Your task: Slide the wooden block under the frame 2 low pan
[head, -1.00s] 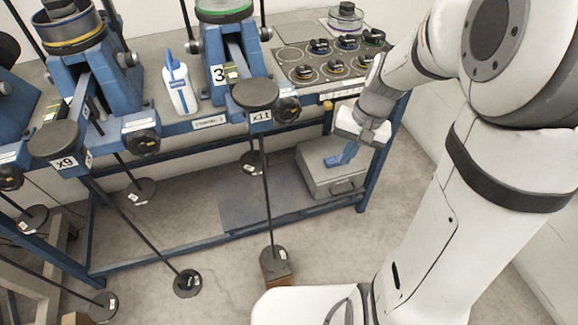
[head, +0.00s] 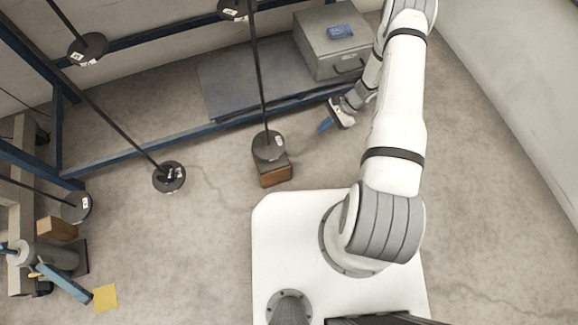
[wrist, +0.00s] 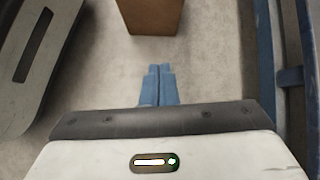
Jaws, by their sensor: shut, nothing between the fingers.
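A brown wooden block (head: 274,172) stands on the floor at the foot of a hanging rod. A dark round pan (head: 268,143) partly covers its top; I cannot tell if they touch. Another dark pan (head: 168,175) hangs left of it on a slanting rod; it appears to be frame 2's low pan. A second wooden block (head: 55,228) lies at the far left near another pan (head: 78,206). My gripper (head: 325,126) is shut and empty, low over the floor, right of the nearer block. In the wrist view its blue fingers (wrist: 158,86) point toward that block (wrist: 150,16).
The bench's blue lower rail (head: 215,127) runs behind the pans. A grey metal case (head: 325,50) with a blue item on top stands on the lower shelf (head: 240,88). A yellow square (head: 105,298) lies at lower left. Floor between the two left pans is clear.

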